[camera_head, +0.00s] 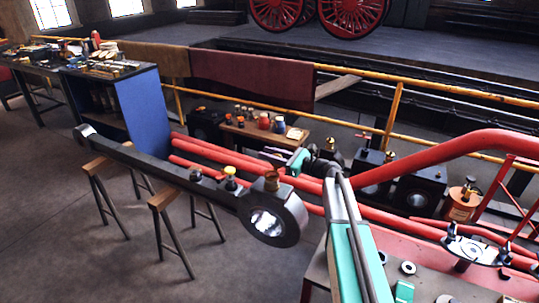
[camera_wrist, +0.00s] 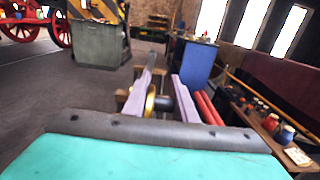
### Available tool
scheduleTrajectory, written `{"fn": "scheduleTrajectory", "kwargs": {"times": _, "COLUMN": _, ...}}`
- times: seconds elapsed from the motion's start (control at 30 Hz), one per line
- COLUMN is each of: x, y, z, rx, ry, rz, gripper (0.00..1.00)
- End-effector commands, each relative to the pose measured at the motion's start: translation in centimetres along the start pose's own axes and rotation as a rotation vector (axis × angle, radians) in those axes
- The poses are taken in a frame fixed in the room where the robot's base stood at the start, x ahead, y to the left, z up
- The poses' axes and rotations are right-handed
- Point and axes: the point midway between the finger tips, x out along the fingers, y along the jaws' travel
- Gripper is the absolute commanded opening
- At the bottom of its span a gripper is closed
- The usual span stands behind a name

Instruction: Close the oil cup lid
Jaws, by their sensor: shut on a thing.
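A long black rod (camera_head: 190,178) lies across wooden sawhorses, with a large ringed end at its right. A brass oil cup (camera_head: 272,181) stands upright on top of that ringed end. My gripper (camera_head: 272,156) is just above and beside this cup, reaching in from the right. In the wrist view the two purple fingers (camera_wrist: 158,98) are a little apart. The contact is partly hidden, and I cannot tell the lid's exact angle.
A smaller yellow-capped cup (camera_head: 231,178) stands on the rod left of the brass one. Red rods (camera_head: 200,148) run behind. A low bench (camera_head: 262,132) with jars and a yellow railing (camera_head: 394,115) lie beyond. The floor at front left is clear.

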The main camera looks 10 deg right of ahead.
Motion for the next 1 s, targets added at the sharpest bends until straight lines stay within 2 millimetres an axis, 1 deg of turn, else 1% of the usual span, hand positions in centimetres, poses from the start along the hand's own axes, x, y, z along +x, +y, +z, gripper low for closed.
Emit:
{"fn": "scheduleTrajectory", "kwargs": {"times": 0.57, "x": -0.11, "y": 0.05, "z": 0.04, "rx": -0.028, "ry": 0.000, "rz": -0.002, "gripper": 0.03}}
{"fn": "scheduleTrajectory", "kwargs": {"times": 1.0, "x": -0.17, "y": 0.49, "z": 0.11, "rx": -0.125, "ry": -0.001, "rz": -0.003, "gripper": 0.03}}
